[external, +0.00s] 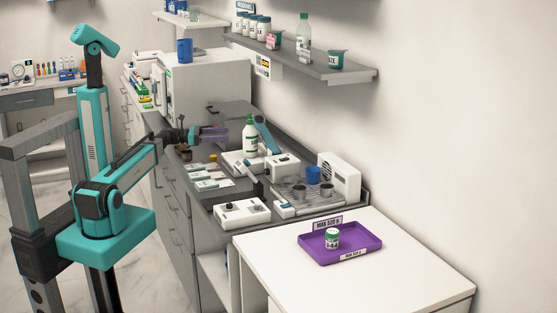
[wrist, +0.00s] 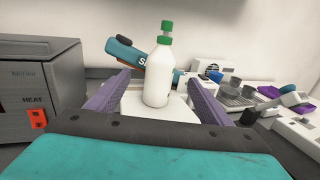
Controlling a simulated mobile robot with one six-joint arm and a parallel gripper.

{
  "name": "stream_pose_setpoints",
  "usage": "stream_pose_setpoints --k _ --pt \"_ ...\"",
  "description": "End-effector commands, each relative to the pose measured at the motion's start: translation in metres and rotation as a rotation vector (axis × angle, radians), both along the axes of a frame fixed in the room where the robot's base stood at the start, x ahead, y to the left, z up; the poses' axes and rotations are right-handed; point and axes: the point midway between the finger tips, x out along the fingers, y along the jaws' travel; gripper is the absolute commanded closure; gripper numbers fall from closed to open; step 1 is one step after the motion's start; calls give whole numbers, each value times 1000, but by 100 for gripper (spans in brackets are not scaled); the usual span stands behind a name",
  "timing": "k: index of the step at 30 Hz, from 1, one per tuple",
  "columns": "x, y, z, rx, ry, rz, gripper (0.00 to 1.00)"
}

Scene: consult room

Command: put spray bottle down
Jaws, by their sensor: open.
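The spray bottle (external: 250,137) is white with a green top and stands upright on a white device (external: 238,162) on the grey counter. In the wrist view the bottle (wrist: 158,78) is upright, straight ahead between the two purple fingers. My gripper (external: 227,133) is at its left in the external view, with the fingers pointing at it. In the wrist view my gripper (wrist: 157,80) is open, with a gap between the bottle and each finger. The lower front of the device is hidden by my gripper body.
A teal device (wrist: 125,53) is close behind the bottle. A grey heater box (wrist: 40,85) stands at the left of the wrist view. Small equipment crowds the counter at right. A purple tray (external: 315,254) with a small jar lies on the white table (external: 400,275).

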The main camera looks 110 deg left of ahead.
Motion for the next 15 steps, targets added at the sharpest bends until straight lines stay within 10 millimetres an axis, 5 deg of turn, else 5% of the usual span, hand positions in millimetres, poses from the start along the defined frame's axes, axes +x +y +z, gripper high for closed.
stream_pose_setpoints --k 15 --pt "61 31 1 0 0 -2 26"
